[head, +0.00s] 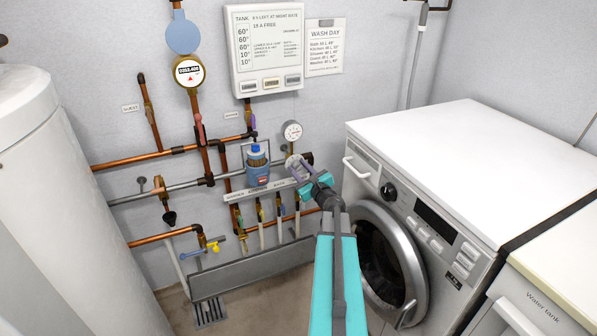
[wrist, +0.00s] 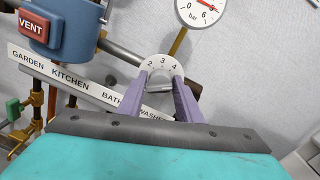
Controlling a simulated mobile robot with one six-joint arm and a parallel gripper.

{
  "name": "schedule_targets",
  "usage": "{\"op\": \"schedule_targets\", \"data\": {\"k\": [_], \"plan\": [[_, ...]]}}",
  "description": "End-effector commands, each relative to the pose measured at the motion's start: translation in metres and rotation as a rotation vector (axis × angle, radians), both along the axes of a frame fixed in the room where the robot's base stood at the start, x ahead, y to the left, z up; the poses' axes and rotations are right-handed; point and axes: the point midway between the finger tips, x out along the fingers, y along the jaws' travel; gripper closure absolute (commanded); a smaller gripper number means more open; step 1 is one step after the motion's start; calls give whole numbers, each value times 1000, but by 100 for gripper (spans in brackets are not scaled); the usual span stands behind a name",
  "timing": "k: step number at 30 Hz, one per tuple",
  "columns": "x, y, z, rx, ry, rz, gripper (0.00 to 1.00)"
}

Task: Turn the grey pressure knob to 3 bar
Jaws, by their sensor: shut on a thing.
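The grey pressure knob (wrist: 160,88) shows in the wrist view between my two purple fingers. Behind it is a pale round scale (wrist: 162,62) with the numbers 2, 3 and 4 visible along its top edge. My gripper (wrist: 163,80) is shut on the knob, one finger on each side. The knob's exact setting cannot be read.
A blue filter housing (head: 257,170) with a red VENT tag (wrist: 33,24) is left of my gripper. Below is a label rail (wrist: 85,82) over several valves. The washing machine (head: 400,215) stands close on the right, the white tank (head: 50,200) at far left.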

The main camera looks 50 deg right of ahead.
Motion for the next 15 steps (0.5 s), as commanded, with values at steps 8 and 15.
{"op": "schedule_targets", "data": {"k": [8, 15], "plan": [[1, 0, -3, -126, 47, -1, 91], [1, 0, -3, -276, 107, -2, 91]]}}
